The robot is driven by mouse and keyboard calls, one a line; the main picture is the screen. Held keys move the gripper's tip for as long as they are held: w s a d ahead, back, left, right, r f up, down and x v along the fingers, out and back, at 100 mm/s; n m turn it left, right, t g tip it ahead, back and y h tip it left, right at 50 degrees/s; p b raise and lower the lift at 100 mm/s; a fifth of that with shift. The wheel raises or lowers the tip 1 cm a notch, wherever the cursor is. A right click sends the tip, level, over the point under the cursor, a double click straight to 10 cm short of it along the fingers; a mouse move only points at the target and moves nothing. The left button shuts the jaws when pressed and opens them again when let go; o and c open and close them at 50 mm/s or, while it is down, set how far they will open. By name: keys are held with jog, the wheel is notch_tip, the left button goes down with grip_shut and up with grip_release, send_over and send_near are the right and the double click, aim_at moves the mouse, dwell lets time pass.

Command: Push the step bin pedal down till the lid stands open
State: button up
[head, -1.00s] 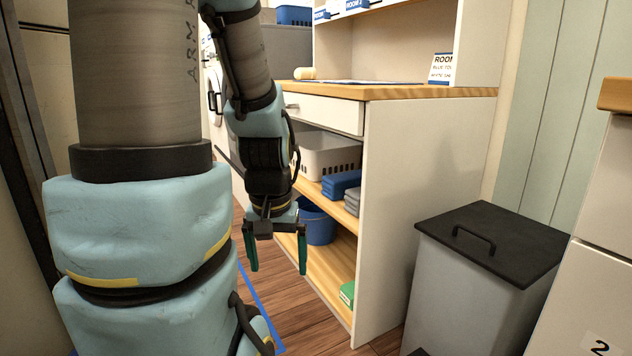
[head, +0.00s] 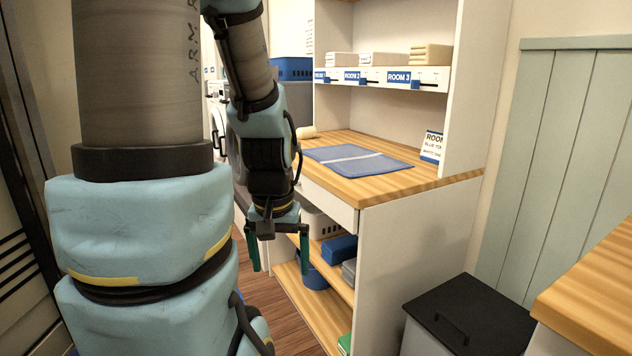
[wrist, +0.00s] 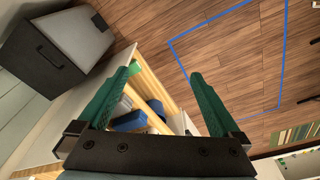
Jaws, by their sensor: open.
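The step bin (head: 466,318) stands at the lower right in the head view, between the shelf unit and a wooden-topped cabinet. Its dark lid, with a bar handle, is shut. Its lower body and any pedal are out of the head view.
The shelf unit (head: 415,245) with its wooden counter stands between my gripper and the bin. A blue cloth (head: 357,162) lies on the counter. A wooden-topped cabinet (head: 590,295) closes in the bin's right side. Blue tape (wrist: 284,50) outlines open wooden floor in the wrist view.

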notch_tip(320, 180, up, 9)
jog(key=p, duration=0.6)
